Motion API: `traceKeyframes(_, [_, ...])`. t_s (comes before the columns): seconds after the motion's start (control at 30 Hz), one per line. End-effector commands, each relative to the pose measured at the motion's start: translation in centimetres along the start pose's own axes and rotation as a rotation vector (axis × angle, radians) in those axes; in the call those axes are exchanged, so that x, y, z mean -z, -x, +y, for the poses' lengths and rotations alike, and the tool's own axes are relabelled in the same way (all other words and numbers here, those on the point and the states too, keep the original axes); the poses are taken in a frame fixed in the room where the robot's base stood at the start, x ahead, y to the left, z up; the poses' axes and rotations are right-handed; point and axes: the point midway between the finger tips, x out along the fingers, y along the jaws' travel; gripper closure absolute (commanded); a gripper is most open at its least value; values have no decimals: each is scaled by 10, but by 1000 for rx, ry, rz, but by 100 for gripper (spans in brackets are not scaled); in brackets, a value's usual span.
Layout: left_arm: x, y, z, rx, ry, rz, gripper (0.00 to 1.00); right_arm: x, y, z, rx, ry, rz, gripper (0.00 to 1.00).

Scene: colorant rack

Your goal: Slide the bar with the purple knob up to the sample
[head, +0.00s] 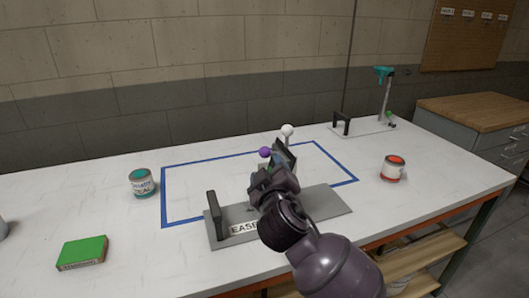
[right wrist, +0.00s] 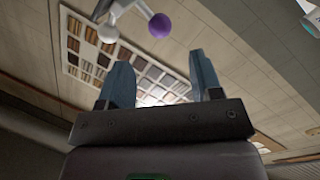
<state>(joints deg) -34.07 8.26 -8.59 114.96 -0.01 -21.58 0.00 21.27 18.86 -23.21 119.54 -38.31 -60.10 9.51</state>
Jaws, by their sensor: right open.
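The purple knob (head: 265,152) shows in the head view just above and left of my right gripper (head: 281,163). A white ball on a post (head: 287,131) stands behind it. The bar under the knob is mostly hidden by my gripper. In the right wrist view the purple knob (right wrist: 160,25) sits at the end of a short pale arm, beyond the open, empty fingertips (right wrist: 163,70). The grey base plate (head: 325,203) has an upright black handle (head: 213,214) at its left end and a partly covered label. I cannot make out the sample. My left gripper is not in view.
A blue taped rectangle (head: 164,200) marks the white table. A teal-topped can (head: 142,184) and a green box (head: 82,252) are at left; a red-topped can (head: 393,169) is at right. A small stand with a teal top (head: 384,73) is at the back. The front-left table is mostly clear.

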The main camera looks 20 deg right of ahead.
Motion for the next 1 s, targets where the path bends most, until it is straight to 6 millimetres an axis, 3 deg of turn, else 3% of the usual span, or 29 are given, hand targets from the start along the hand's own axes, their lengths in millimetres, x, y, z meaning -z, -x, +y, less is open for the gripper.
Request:
traceKeyframes(0.3, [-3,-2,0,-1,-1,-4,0,-1,-55,0,-1,3,-2,41])
traceKeyframes(0.5, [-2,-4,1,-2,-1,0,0,-1,-80,0,0,1,-2,41])
traceKeyframes(1.0, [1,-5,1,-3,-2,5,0,-1,-91,0,1,0,-2,44])
